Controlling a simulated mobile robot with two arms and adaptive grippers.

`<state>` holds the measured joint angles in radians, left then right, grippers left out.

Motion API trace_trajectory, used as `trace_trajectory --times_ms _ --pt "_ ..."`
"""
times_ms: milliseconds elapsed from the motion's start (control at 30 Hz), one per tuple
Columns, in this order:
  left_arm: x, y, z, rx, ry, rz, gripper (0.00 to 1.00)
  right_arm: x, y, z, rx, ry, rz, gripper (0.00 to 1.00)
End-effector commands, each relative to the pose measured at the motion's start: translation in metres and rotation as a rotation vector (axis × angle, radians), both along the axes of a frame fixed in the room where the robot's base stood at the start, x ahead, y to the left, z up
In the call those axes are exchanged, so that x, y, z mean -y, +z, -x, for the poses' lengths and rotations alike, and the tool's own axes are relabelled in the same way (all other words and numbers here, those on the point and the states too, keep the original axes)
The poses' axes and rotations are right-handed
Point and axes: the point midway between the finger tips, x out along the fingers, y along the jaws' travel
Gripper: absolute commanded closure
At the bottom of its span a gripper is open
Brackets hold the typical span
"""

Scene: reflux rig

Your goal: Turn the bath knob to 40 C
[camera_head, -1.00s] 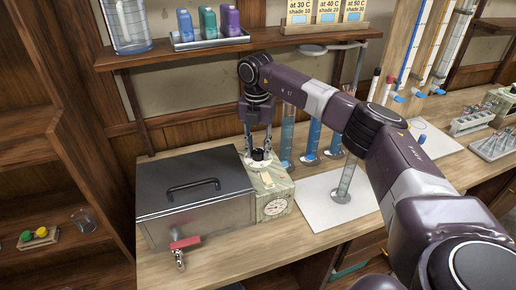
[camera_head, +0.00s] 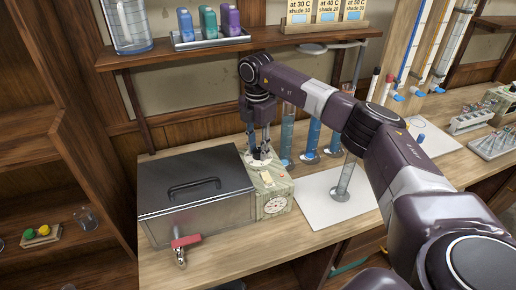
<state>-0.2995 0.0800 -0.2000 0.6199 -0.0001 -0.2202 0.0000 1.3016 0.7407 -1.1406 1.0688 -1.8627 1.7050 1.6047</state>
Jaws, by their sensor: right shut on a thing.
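The bath is a metal box with a dark lid (camera_head: 196,183) and a black handle, standing on the wooden bench. A pale green control box (camera_head: 276,189) adjoins its right side, with a round white dial (camera_head: 275,205) on its front. The dial's reading is too small to make out. My right gripper (camera_head: 260,155) points down over the top of the control box and is shut on the bath knob, which its fingers mostly hide. A white disc (camera_head: 258,163) shows around the knob. My left gripper is not in view.
A red-handled tap (camera_head: 186,241) juts from the bath's front. Measuring cylinders stand behind the control box, and another cylinder (camera_head: 345,178) stands on a white mat (camera_head: 318,210) to the right. A shelf (camera_head: 200,52) with bottles and shade cards hangs above.

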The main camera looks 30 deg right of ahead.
Motion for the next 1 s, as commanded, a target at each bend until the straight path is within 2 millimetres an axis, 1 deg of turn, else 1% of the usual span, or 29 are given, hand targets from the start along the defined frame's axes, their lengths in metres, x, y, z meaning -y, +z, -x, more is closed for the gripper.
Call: trace_trajectory --times_ms 33,267,300,433,467,767,867,967,1000 --pt "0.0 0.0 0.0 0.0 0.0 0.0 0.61 0.002 0.005 -0.003 0.014 -0.004 0.002 0.97" --pt "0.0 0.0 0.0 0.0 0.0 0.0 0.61 0.002 0.005 -0.004 0.015 -0.003 0.002 0.97" --pt "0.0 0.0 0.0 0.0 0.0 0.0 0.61 0.002 0.005 -0.004 0.015 -0.003 0.002 0.71" --pt "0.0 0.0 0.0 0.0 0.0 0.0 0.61 0.001 0.004 -0.003 0.011 -0.002 0.0 0.57" --pt "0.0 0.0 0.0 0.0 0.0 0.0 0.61 0.001 0.004 -0.003 0.009 -0.001 0.001 0.55" --pt "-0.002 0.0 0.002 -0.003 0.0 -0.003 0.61 0.0 0.004 -0.001 0.005 0.0 0.001 0.55" --pt "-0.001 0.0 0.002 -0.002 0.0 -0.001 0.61 0.0 0.014 -0.002 0.007 0.0 0.0 0.55" --pt "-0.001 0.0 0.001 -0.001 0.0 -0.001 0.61 0.0 0.031 -0.003 0.008 0.0 0.0 0.55" --pt "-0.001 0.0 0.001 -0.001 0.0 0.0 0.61 0.0 0.04 -0.003 0.009 0.0 0.001 0.55"
